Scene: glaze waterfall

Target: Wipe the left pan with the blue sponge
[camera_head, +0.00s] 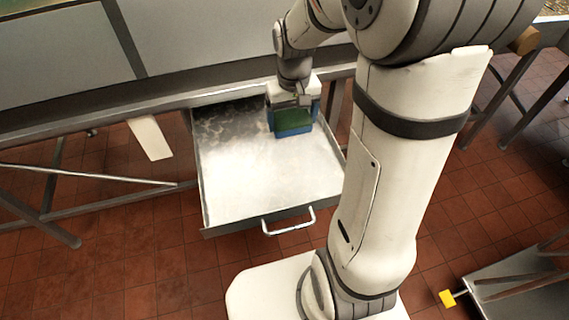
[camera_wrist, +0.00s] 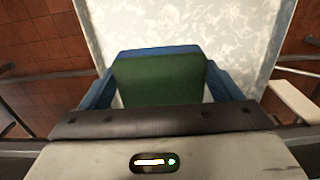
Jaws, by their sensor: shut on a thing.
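My gripper (camera_head: 294,108) is shut on the sponge (camera_head: 293,131), which has a green part and a blue edge. The sponge is between the blue fingers, and it also shows in the wrist view (camera_wrist: 160,80). The left pan (camera_head: 265,185) is a shallow metal tray with a bar handle at its front. The sponge is over the pan's back right part; I cannot tell whether it touches the floor of the pan. The pan's back left looks mottled and the front brighter. In the wrist view, the pan floor (camera_wrist: 190,22) has a pale, blotchy pattern.
A grey frame rail (camera_head: 100,120) runs along the back of the pan. A pale panel (camera_head: 150,137) hangs left of the pan. A metal surface (camera_head: 520,285) with a yellow-ended piece (camera_head: 447,298) is at the lower right. Red tile floor (camera_head: 120,260) lies open at the front left.

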